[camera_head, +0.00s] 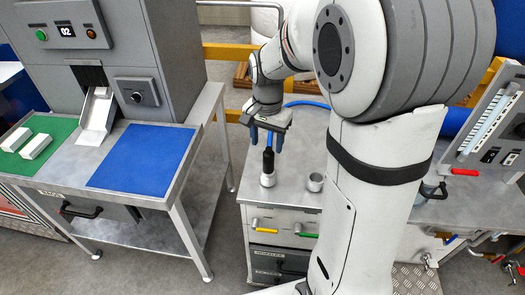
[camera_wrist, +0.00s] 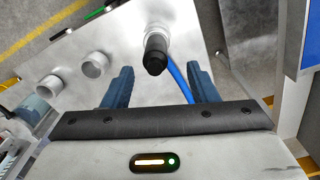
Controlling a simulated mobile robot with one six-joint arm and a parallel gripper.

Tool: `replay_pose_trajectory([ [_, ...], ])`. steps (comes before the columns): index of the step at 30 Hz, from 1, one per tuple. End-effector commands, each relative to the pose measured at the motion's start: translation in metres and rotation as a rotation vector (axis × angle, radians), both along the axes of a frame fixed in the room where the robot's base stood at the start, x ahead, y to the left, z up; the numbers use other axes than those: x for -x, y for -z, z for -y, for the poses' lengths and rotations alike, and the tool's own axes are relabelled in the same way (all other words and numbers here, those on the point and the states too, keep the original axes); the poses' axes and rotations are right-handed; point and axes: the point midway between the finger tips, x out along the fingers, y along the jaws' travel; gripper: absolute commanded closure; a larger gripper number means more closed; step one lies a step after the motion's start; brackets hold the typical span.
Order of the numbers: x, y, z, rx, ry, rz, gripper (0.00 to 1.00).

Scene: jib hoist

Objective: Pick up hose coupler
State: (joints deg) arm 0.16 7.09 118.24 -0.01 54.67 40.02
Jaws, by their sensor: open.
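The hose coupler (camera_head: 268,160) is a black cylinder standing upright in a pale round holder (camera_head: 267,180) on the grey cabinet top. A blue hose runs behind it. In the wrist view the black coupler (camera_wrist: 155,56) lies ahead of and between the two blue fingers, nearer the picture's top, with the blue hose (camera_wrist: 181,80) beside it. My gripper (camera_head: 267,143) points down above the coupler, its fingers spread to either side. In the wrist view my gripper (camera_wrist: 160,70) is open with nothing clamped. Whether a finger touches the coupler cannot be told.
An empty-looking round cup (camera_head: 315,182) stands right of the coupler on the cabinet; a pale round fitting (camera_wrist: 95,65) shows in the wrist view. At left is a bench with a blue mat (camera_head: 143,157) and a green mat (camera_head: 38,143). Floor lies between bench and cabinet.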

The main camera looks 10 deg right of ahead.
Motion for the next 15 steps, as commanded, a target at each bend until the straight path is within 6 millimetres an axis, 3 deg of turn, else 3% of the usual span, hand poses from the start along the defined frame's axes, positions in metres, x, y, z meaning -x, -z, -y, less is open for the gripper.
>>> replay_pose_trajectory([
  [15, 0.002, 0.066, 0.004, 0.0, 0.002, -0.004, 0.47],
])
